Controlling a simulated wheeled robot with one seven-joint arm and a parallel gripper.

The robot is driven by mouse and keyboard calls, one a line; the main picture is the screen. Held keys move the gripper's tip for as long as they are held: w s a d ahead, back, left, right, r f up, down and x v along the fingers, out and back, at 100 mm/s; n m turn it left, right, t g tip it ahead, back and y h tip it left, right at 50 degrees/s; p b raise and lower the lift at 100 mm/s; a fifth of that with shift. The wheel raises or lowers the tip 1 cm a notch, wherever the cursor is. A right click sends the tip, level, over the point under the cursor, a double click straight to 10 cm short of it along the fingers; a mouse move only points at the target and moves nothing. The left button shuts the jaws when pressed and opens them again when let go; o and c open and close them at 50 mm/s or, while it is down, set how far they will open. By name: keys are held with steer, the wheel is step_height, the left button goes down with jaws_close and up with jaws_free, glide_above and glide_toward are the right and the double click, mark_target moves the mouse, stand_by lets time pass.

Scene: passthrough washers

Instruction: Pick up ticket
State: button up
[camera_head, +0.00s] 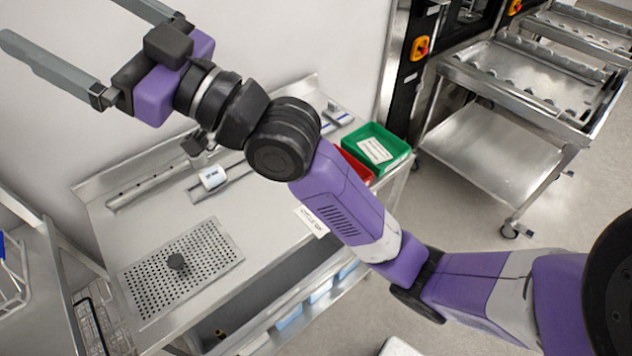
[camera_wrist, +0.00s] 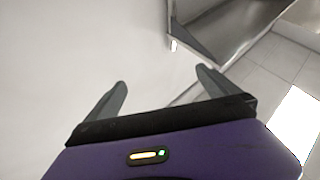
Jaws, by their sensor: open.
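A white ticket (camera_head: 375,150) with printed lines lies in the green tray (camera_head: 394,139) at the table's right end, in the head view. Another white printed slip or label (camera_head: 312,221) shows at the table's front edge, partly covered by my arm. I cannot tell which is the ticket meant. My gripper (camera_head: 65,18) is open and empty, high at the upper left, in front of the wall and far from both. In the wrist view my gripper (camera_wrist: 161,78) has its fingers apart with nothing between them. No ticket shows there.
The steel table (camera_head: 262,214) holds a perforated plate (camera_head: 205,262) with a dark knob and a white roll-like item (camera_head: 212,177). A red tray (camera_head: 357,166) sits beside the green one, partly hidden by my arm. A steel cart (camera_head: 500,150) stands at right, with open floor between.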

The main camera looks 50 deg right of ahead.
step_height(320, 180, down, 4)
steer(key=w+a+n+g+y, duration=0.2)
steer(key=w+a+n+g, duration=0.1)
steer(key=n+g, duration=0.2)
steer(key=n+g+h, duration=0.4)
steer(key=g+h, duration=0.7)
steer(key=g, duration=0.6)
glide_above(316, 217)
step_height(316, 217, down, 32)
steer(key=shift+s+d+f+p, duration=0.15)
steer(key=shift+f+p, duration=0.25)
steer(key=shift+f, duration=0.95)
steer(key=shift+w+d+f+p, duration=0.15)
steer(key=shift+f+p, duration=0.25)
steer(key=shift+f, duration=0.95)
steer(key=shift+s+d+f+p, duration=0.1)
steer(key=shift+d+f+p, duration=0.25)
steer(key=shift+f, duration=1)
steer(key=shift+a, duration=0.15)
steer(key=c, duration=1.2)
